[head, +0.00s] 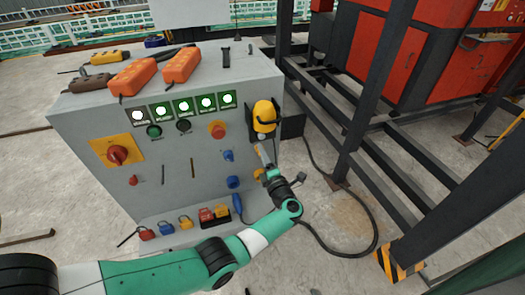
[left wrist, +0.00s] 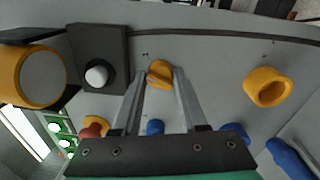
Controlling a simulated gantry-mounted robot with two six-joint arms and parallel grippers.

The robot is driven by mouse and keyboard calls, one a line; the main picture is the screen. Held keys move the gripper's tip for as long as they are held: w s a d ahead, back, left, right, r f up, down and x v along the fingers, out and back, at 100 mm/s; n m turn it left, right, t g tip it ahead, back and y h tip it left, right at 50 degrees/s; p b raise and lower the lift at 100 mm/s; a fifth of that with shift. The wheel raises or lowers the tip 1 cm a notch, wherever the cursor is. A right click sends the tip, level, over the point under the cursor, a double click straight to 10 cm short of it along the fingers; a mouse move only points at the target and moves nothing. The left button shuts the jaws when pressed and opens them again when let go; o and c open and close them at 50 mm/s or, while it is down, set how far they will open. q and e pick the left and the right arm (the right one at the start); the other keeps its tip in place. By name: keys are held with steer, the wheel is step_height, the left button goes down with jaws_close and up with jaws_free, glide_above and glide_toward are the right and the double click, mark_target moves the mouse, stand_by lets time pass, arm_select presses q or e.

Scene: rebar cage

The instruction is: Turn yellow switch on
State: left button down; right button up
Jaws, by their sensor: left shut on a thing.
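The yellow switch (left wrist: 160,73) is a small rounded knob on the grey panel, in the upper middle of the left wrist view. My left gripper (left wrist: 160,80) has its two fingers on either side of it and is shut on it. In the head view my left gripper (head: 264,157) reaches the right edge of the panel face, where the switch is mostly hidden by the fingers. I cannot tell whether the switch is on or off. My right gripper is not in view.
The grey control box (head: 85,140) carries lit green indicators (head: 183,106), a red rotary switch (head: 117,155) and blue knobs (head: 232,182). Dark steel beams (head: 365,95) stand to the right.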

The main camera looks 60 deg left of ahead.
arm_select(q)
steer(key=shift+f+m+p, duration=0.15)
steer(key=shift+m+p, duration=0.7)
steer(key=shift+m, duration=1.45)
steer(key=shift+c, duration=2.4)
jaws_free()
steer(key=s+d+p, duration=0.1)
steer(key=d, duration=1)
steer(key=shift+s+d+f+p, duration=0.25)
steer(key=shift+s+f+p, duration=0.05)
steer(key=shift+s+p, duration=0.05)
